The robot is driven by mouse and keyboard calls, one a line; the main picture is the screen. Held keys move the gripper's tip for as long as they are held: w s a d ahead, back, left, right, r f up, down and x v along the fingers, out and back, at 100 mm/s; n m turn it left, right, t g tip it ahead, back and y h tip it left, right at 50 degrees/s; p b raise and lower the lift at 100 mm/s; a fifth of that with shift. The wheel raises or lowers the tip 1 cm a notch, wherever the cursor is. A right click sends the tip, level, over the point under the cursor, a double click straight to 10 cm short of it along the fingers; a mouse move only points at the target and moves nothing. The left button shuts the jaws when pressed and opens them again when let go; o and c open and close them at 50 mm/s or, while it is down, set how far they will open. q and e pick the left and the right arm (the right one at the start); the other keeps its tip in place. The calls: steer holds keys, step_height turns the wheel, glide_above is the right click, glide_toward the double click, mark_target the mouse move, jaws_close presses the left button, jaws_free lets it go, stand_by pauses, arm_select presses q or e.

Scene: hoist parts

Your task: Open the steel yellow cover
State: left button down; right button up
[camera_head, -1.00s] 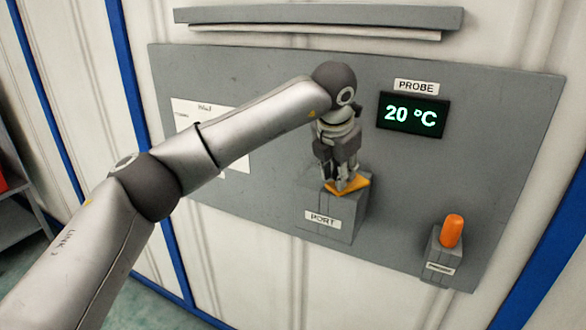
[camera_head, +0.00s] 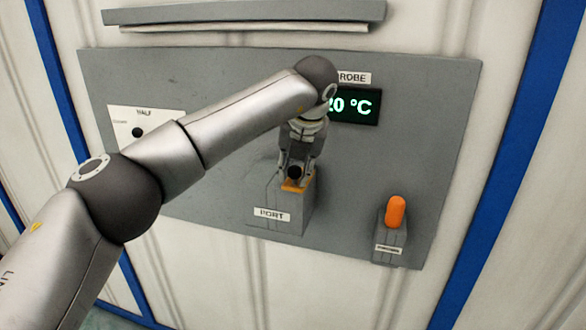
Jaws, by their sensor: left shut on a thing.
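The yellow cover (camera_head: 293,187) shows as a small orange-yellow strip at the top of the grey box labelled PORT (camera_head: 288,210). My left gripper (camera_head: 296,178) comes down on it from above and is shut on the cover. The fingers and a dark round spot just above the strip hide most of the cover. I cannot tell how far the cover is tilted. My right gripper is not in view.
The box stands out from a grey wall panel (camera_head: 230,120). An orange probe handle (camera_head: 396,211) stands in a holder at the lower right. My left arm partly covers the "20 °C" display (camera_head: 356,106). A grey ledge (camera_head: 240,12) runs above. The panel between box and probe is clear.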

arm_select(q)
steer(key=c, duration=1.1)
jaws_free()
steer(key=shift+d, duration=0.1)
steer(key=shift+r, duration=0.15)
steer(key=v, duration=1.1)
steer(key=shift+s+d+r, duration=0.1)
steer(key=shift+s+r, duration=0.1)
steer(key=shift+r, duration=0.1)
